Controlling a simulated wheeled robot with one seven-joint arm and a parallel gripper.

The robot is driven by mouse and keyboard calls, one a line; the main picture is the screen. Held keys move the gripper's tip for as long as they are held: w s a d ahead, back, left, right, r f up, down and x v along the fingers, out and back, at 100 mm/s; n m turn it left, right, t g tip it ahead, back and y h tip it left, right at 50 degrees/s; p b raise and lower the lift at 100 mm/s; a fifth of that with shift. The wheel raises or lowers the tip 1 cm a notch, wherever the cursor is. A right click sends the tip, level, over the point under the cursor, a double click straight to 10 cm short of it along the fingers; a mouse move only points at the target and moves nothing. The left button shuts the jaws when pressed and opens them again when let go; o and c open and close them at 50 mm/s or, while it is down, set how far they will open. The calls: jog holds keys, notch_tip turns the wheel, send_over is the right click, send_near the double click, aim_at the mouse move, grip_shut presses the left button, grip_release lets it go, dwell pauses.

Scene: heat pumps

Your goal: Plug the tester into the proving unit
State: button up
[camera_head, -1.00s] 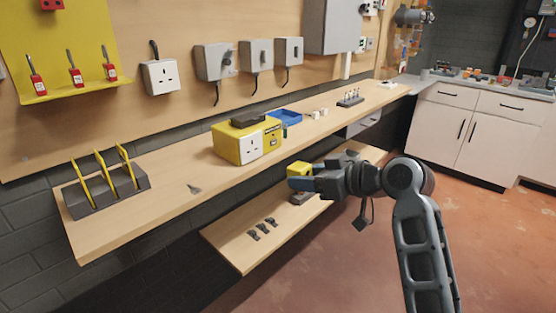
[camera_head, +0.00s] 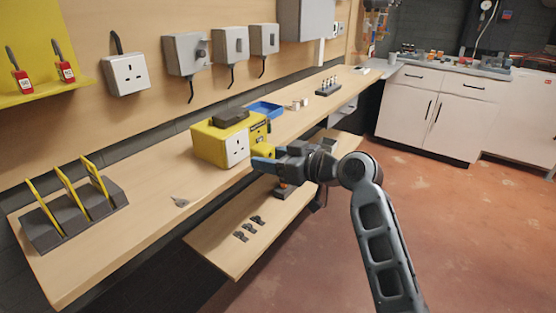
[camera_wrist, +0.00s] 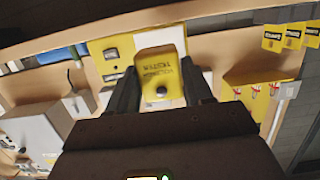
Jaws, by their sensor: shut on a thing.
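The proving unit (camera_head: 207,145) is a yellow box with a white socket face (camera_head: 237,149) and a dark top piece, standing on the wooden bench. My gripper (camera_head: 264,159) is just off the front right of the box, above the bench's front edge. It is shut on the yellow tester (camera_head: 264,150), which is partly hidden by the blue-tipped fingers. In the wrist view the tester (camera_wrist: 160,72), with dark lettering and a round dark spot, sits between the two dark fingers. The proving unit's yellow panel (camera_wrist: 113,58) shows behind it there, upside down. I cannot see the tester's pins or any contact.
A blue tray (camera_head: 265,109) and a block with upright pins (camera_head: 335,85) stand farther along the bench. A dark rack with yellow plates (camera_head: 75,215) stands at the near left. A lower shelf (camera_head: 228,255) holds small dark parts. Open floor lies to the right.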

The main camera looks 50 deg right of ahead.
aim_at(251, 152)
jog(key=shift+w, duration=2)
jog(key=shift+a, duration=0.1)
jog(key=shift+f, duration=0.15)
jog(key=shift+w+b, duration=0.45)
jog(key=shift+w, duration=0.3)
dwell(1.0)
jog(key=o, duration=0.8)
jog(key=shift+s+d+b, duration=0.15)
jog(key=shift+s+b, duration=0.2)
jog(key=shift+s, duration=3.15)
jog(key=shift+s+d+b, duration=0.1)
jog(key=shift+s+b, duration=0.2)
jog(key=shift+s, duration=3.2)
